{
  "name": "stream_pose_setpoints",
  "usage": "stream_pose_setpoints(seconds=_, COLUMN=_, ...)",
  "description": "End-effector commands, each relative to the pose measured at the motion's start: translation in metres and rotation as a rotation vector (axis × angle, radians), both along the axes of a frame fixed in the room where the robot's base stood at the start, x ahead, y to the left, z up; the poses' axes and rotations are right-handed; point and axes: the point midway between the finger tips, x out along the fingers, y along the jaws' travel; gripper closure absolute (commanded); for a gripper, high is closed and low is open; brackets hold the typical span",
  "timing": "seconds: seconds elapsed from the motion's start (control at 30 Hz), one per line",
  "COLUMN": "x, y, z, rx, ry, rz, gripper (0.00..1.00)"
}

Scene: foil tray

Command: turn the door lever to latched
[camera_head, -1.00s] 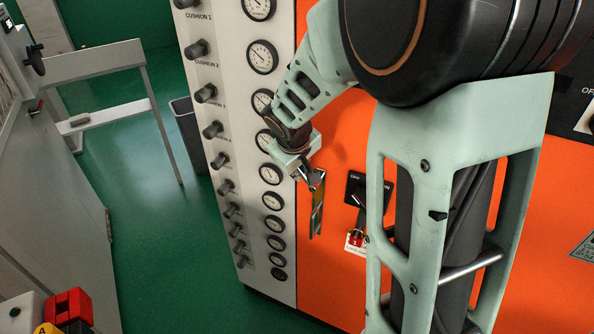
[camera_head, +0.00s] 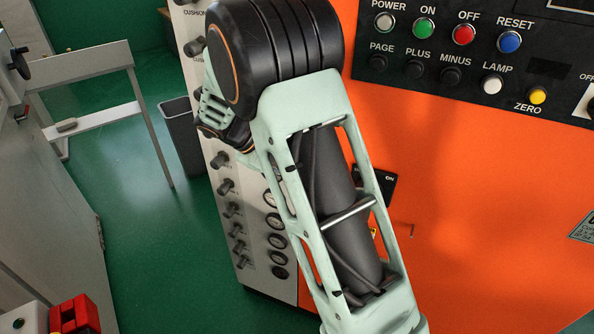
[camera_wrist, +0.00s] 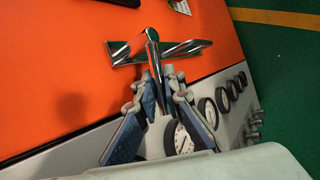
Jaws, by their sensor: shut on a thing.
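The chrome door lever (camera_wrist: 154,48) shows in the wrist view, mounted on a long shiny plate (camera_wrist: 191,49) on the orange door (camera_wrist: 60,70). The lever crosses the plate and reaches toward my gripper (camera_wrist: 157,82). My gripper's two fingers are shut on the lever's free end, one on each side of it. In the head view my own arm hides the lever and the fingers.
In the wrist view several gauges (camera_wrist: 206,110) and knobs line the pale panel beside the door. In the head view a button panel (camera_head: 440,60) is at the upper right. A grey bin (camera_head: 183,135) and a bench frame (camera_head: 100,122) stand left on green floor.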

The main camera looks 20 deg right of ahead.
Motion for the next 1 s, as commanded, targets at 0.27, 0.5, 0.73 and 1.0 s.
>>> stream_pose_setpoints(seconds=0.27, x=0.000, y=0.000, z=-0.016, rx=-0.210, ry=0.170, rz=0.003, gripper=1.00)
stream_pose_setpoints(seconds=0.5, x=-0.002, y=-0.002, z=-0.029, rx=-0.378, ry=0.305, rz=0.001, gripper=1.00)
stream_pose_setpoints(seconds=0.73, x=-0.004, y=-0.005, z=-0.037, rx=-0.503, ry=0.405, rz=0.001, gripper=1.00)
stream_pose_setpoints(seconds=1.0, x=-0.006, y=-0.008, z=-0.041, rx=-0.589, ry=0.476, rz=0.001, gripper=1.00)
